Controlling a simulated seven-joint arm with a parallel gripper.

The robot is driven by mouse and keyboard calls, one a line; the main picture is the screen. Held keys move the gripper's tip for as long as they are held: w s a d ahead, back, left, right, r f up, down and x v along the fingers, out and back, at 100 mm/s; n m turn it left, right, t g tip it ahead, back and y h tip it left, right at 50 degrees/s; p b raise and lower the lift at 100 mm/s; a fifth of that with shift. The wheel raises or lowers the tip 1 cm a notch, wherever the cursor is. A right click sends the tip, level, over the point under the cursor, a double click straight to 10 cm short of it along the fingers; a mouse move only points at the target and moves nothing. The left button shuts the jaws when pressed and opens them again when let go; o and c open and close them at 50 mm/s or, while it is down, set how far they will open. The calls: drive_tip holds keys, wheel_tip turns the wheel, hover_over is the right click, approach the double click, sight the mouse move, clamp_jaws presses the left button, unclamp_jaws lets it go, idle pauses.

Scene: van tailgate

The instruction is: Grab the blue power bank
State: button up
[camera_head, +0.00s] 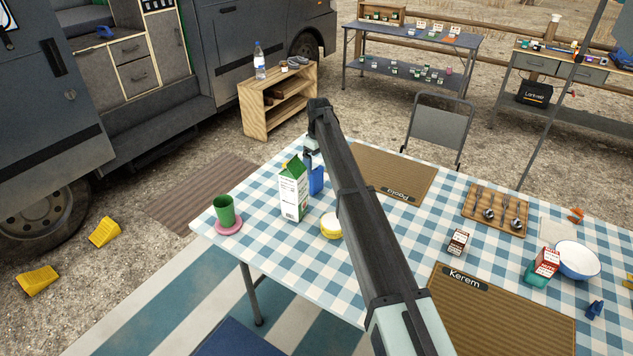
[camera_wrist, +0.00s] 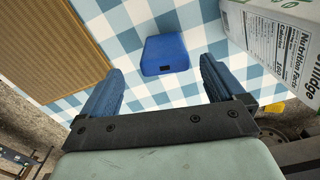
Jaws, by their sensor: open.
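The blue power bank (camera_wrist: 165,54) stands on the blue-and-white checked tablecloth. In the wrist view it is ahead of my gripper (camera_wrist: 158,82), roughly centred between the two fingers and apart from them. My gripper is open and empty. In the head view the power bank (camera_head: 316,178) shows between the milk carton and my arm. My gripper's fingers are largely hidden behind my arm in that view.
The green-and-white milk carton (camera_head: 293,190) stands close beside the power bank and also shows in the wrist view (camera_wrist: 275,50).

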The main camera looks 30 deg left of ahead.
sight(317, 176)
drive_tip(key=shift+s+a+f, duration=0.1)
drive_tip(key=shift+s+f, duration=0.05)
drive_tip(key=shift+f, duration=1.55)
drive_tip(key=shift+s+a+f, duration=0.1)
drive_tip(key=shift+f, duration=1.55)
drive_tip(key=c, duration=1.2)
